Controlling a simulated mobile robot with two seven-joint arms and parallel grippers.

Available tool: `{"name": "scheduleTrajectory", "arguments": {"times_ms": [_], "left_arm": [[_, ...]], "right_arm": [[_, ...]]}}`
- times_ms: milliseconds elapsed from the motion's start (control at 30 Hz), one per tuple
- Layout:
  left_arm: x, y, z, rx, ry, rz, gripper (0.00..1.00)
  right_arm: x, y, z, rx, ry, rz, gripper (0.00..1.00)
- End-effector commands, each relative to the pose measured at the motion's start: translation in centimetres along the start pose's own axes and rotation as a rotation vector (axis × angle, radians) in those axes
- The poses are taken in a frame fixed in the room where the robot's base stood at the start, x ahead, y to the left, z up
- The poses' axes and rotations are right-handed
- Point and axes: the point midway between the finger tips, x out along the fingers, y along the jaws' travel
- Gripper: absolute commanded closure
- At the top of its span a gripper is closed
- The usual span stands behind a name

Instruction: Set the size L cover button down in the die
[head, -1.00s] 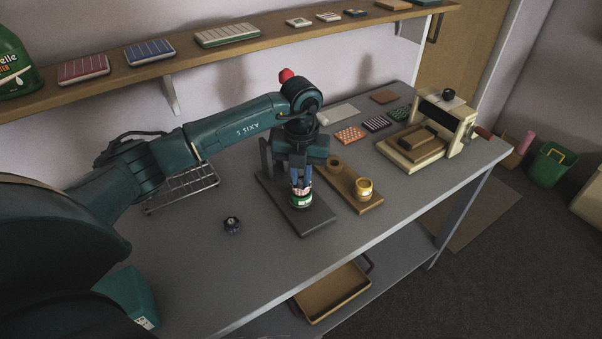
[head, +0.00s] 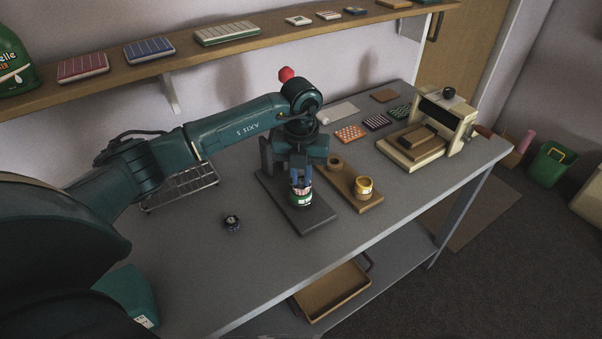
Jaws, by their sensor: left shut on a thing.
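My left gripper (head: 301,187) points straight down over the dark flat base (head: 318,221) on the workbench. It is shut on a small pale cover button, mostly hidden between the fingertips. Directly below is the round die (head: 300,202), green with a white patch, on that base. The fingertips are right at the die's top. I cannot tell whether the button touches the die. My right gripper is not in view.
A wooden board (head: 374,203) with a gold cup (head: 364,187) stands just right of the base. A small dark round object (head: 232,223) lies left of it. A wire rack (head: 182,187) is further left. The bench front is clear.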

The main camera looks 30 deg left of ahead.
Motion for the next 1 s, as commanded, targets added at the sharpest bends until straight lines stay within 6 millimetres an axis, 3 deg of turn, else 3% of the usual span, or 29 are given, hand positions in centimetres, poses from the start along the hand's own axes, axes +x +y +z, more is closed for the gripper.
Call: {"name": "scheduleTrajectory", "arguments": {"times_ms": [233, 267, 567, 900, 1000], "left_arm": [[0.6, 0.0, 0.0, 0.000, 0.000, 0.000, 1.00], [0.5, 0.0, 0.0, 0.000, 0.000, 0.000, 0.85], [0.5, 0.0, 0.0, 0.000, 0.000, 0.001, 0.61], [0.5, 0.0, 0.0, 0.000, 0.000, 0.000, 0.60], [-1.1, 0.0, 0.1, 0.001, -0.004, -0.001, 0.60]], "right_arm": [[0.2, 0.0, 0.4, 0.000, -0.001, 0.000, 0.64], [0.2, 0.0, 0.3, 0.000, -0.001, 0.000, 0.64], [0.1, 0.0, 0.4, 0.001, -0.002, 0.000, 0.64], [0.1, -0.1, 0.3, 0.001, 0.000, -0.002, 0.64], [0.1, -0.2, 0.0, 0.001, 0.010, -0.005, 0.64]]}}
